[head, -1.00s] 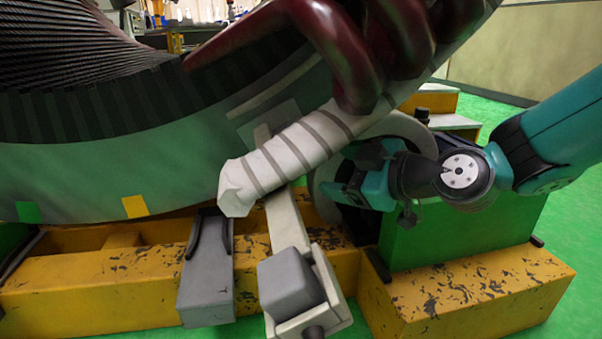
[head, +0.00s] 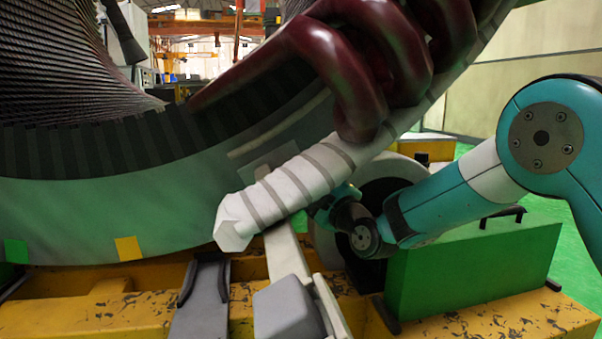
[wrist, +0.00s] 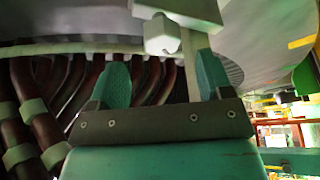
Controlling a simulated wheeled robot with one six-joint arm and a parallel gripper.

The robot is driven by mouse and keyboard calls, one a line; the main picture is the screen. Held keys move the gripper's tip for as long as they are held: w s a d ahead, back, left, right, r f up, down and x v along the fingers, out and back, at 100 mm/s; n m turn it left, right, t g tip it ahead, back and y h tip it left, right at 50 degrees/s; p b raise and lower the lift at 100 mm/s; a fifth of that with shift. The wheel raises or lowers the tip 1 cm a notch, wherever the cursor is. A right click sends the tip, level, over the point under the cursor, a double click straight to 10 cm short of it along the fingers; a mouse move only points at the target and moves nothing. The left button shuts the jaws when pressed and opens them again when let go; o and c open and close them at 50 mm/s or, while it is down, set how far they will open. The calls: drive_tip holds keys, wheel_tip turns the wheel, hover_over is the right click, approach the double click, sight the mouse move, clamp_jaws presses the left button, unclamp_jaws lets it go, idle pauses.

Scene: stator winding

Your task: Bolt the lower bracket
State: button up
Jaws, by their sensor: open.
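My gripper (wrist: 162,80) is open and empty in the wrist view, its two teal fingers apart. A pale block (wrist: 190,10) with a hexagonal bolt-like piece (wrist: 162,36) under it shows beyond and above the gap between the fingers, apart from them. In the head view my gripper (head: 333,204) is beside the lower part of the white wrapped bar (head: 290,188), which hides part of it. A pale bracket arm (head: 285,256) with a grey block (head: 289,312) runs down below that bar. I cannot tell which piece is the lower bracket.
The large stator ring (head: 90,215) fills the left, with dark red coils (head: 390,60) above my gripper. A yellow base (head: 75,310) and a green block (head: 470,265) stand below. Dark red conductors (wrist: 30,110) lie beyond my fingers in the wrist view. Green floor is open at right.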

drive_tip(key=x, duration=0.2)
drive_tip(key=b+x, duration=0.1)
drive_tip(key=x, duration=0.2)
drive_tip(key=shift+w+a+f+b, duration=0.2)
drive_tip(key=shift+w+a+b, duration=0.1)
drive_tip(key=shift+b, duration=0.1)
drive_tip(key=shift+w+a+r, duration=0.25)
drive_tip(key=shift+w+a, duration=0.05)
drive_tip(key=shift+w, duration=0.2)
drive_tip(key=shift+c, duration=0.3)
drive_tip(key=c, duration=0.9)
